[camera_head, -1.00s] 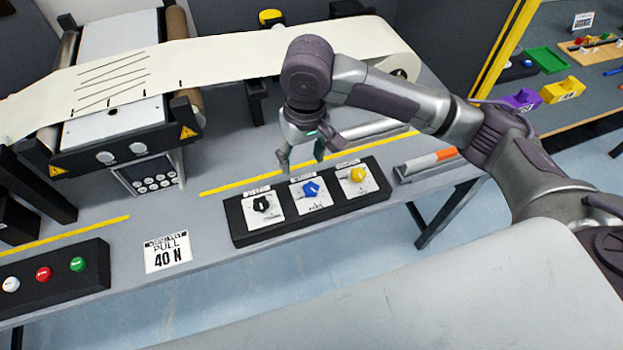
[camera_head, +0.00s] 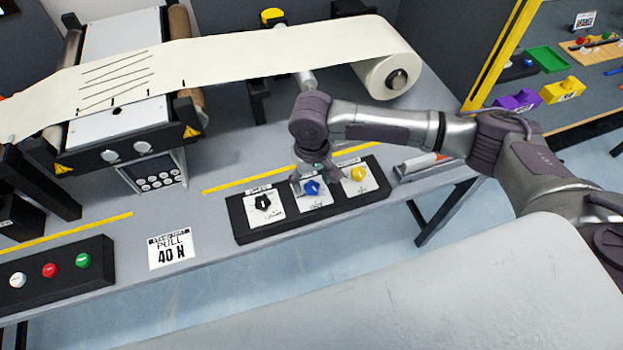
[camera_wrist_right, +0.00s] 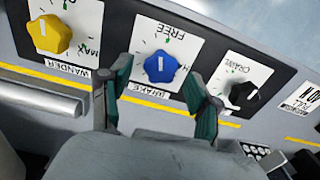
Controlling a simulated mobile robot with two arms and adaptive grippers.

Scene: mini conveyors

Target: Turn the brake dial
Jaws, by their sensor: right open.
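The brake dial is the blue knob (camera_head: 312,188) in the middle of a black three-dial panel (camera_head: 240,222). In the right wrist view the blue knob (camera_wrist_right: 160,67) sits on a white plate reading FREE and BRAKE, upside down. My right gripper (camera_head: 318,181) is open and empty, pointing down just above the blue knob. In the wrist view its two fingers stand on either side of the knob, with a gap to each; I cannot tell whether the tips are down at knob height. My left gripper is not in view.
A black knob (camera_head: 263,202) and a yellow knob (camera_head: 358,174) flank the brake dial closely. A button box (camera_head: 60,272) and a PULL 40 N card (camera_head: 171,249) lie to the left. A paper web (camera_head: 250,45) runs behind.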

